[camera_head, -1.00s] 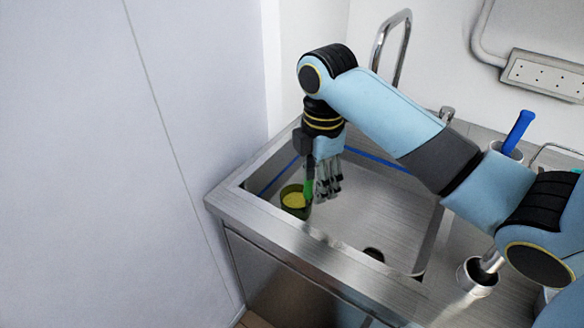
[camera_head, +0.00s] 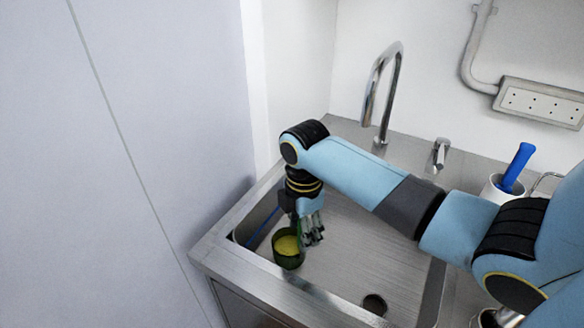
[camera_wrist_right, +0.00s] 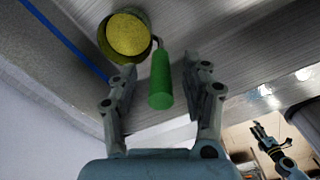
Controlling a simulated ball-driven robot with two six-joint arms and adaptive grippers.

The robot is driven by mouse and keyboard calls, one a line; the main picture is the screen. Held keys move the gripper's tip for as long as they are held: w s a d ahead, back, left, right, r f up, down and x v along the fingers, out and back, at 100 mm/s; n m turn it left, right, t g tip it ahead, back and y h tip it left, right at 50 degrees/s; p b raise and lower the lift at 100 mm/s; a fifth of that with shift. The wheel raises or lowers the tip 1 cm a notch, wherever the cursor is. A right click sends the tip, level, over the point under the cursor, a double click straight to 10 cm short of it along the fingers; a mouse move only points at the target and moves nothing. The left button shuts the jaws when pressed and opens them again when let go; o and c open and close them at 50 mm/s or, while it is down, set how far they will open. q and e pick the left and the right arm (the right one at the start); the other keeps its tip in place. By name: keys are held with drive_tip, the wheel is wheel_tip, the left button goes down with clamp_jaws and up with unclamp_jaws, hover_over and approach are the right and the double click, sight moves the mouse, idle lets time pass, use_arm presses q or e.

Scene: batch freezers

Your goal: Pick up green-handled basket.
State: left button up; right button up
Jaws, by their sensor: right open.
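The green-handled basket (camera_head: 288,256) is a small dark green round vessel with yellow contents, in the sink near its front left corner. In the right wrist view the basket (camera_wrist_right: 143,14) is at the top, and its green cylindrical handle (camera_wrist_right: 161,82) points down. My right gripper (camera_head: 311,236) reaches down beside the basket. In its wrist view the right gripper (camera_wrist_right: 161,72) is open, with one finger on each side of the handle and gaps between. What looks like my left gripper (camera_wrist_right: 268,143) shows small at the lower right of that view; its jaws are unclear.
The steel sink (camera_head: 345,260) has a raised rim close to the basket and a drain (camera_head: 375,304). A tall faucet (camera_head: 368,100) stands behind. A white container (camera_head: 492,188) with a blue-handled tool (camera_head: 517,165) stands on the right counter. A wall closes the left side.

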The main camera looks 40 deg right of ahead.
drive_tip(key=shift+f, duration=1.4)
clamp_jaws()
